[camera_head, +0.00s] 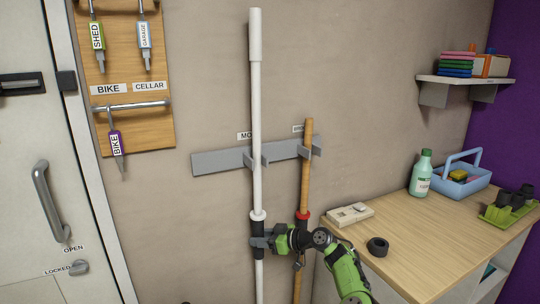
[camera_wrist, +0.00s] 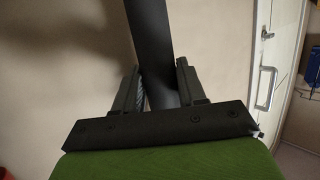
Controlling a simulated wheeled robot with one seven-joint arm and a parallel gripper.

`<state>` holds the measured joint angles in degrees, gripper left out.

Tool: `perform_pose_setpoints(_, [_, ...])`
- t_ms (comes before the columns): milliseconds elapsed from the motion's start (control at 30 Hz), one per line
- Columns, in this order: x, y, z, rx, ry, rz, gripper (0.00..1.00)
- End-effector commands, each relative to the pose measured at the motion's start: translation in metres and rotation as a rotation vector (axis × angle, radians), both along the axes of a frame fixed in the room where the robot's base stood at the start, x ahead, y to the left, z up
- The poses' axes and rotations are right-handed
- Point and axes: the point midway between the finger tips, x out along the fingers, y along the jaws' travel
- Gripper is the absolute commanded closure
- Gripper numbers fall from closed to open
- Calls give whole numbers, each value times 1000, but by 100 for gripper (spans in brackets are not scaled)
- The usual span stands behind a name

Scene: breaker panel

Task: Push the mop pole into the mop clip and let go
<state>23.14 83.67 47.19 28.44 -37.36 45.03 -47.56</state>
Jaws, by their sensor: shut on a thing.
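The white mop pole (camera_head: 257,120) stands nearly upright in front of the grey clip rail on the wall. My gripper (camera_head: 262,241) is shut on the black grip section (camera_head: 257,238) of the pole, below the rail. The wrist view also shows my gripper (camera_wrist: 160,85) with its fingers on both sides of the dark grip (camera_wrist: 155,45). The mop clip (camera_head: 249,160) is at the rail under the partly covered "MO" label; the pole passes in front of it. I cannot tell whether the pole is seated in it.
A wooden pole (camera_head: 305,170) with a red collar stands in the clip to the right. A wooden bench (camera_head: 410,235) on the right holds a black ring (camera_head: 377,247), a bottle (camera_head: 421,172) and a blue caddy (camera_head: 460,185). A door (camera_head: 35,160) is at left.

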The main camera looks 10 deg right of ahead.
Motion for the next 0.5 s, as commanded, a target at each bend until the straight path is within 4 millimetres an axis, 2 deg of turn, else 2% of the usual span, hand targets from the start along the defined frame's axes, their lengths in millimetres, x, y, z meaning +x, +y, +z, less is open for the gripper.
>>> perform_pose_setpoints(200, [0, 0, -1, 0, -1, 0, 100])
perform_pose_setpoints(233, [0, 0, -1, 0, -1, 0, 55])
perform_pose_setpoints(400, [0, 0, -1, 0, 0, 1, 30])
perform_pose_setpoints(500, [0, 0, -2, 0, 0, 1, 30])
